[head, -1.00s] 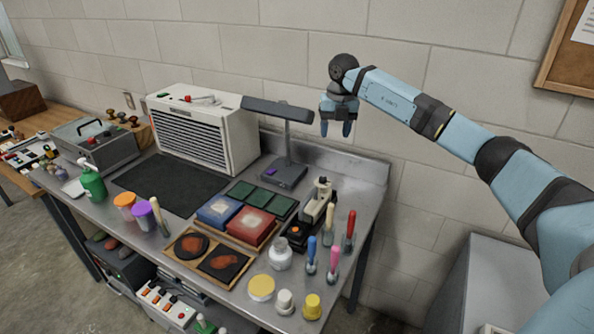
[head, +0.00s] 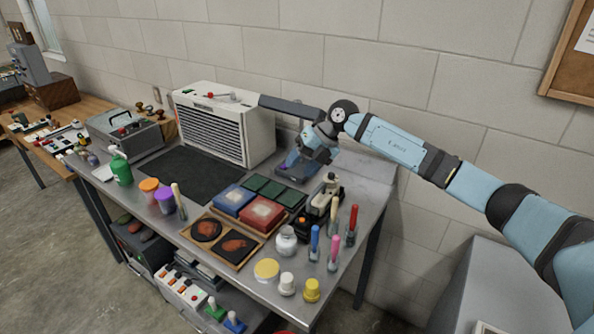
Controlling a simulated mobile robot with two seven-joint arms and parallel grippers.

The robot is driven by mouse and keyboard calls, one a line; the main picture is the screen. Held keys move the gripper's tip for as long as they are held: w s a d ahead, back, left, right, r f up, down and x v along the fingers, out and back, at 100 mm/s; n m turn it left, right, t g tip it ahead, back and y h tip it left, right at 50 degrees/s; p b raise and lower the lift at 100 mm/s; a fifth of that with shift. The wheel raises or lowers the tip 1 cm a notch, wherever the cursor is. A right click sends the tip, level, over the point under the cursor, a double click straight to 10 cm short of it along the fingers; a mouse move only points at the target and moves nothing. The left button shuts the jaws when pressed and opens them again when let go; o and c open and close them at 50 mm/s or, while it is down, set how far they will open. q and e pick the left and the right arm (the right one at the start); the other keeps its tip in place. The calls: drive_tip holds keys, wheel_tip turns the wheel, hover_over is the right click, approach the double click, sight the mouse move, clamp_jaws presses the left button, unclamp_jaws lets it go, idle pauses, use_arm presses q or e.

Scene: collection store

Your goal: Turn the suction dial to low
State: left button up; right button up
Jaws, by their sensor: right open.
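A white suction unit (head: 235,134) with a dark louvred front stands at the back of the steel bench. On its top are a small red knob (head: 210,95) and a pale lever-like part (head: 232,98). I cannot tell which of these is the suction dial, nor read any setting. My right gripper (head: 294,164) is open and empty, right of the unit and apart from it. It is by the desk lamp (head: 290,106), hiding most of the lamp's post and part of its base. My left gripper is not in view.
A black mat (head: 185,172) lies before the unit. Coloured boxes (head: 262,213), a small microscope-like device (head: 322,205), a jar (head: 286,241) and upright brushes (head: 333,252) crowd the bench's right half. A control box with orange switches (head: 184,291) sits on the lower shelf.

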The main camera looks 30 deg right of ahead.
drive_tip(key=shift+s+a+f+y, duration=0.15)
drive_tip(key=shift+a+y, duration=0.1)
drive_tip(key=shift+a, duration=0.35)
drive_tip(key=shift+s+a+y, duration=0.1)
drive_tip(key=shift+a+y, duration=0.15)
drive_tip(key=shift+a, duration=0.35)
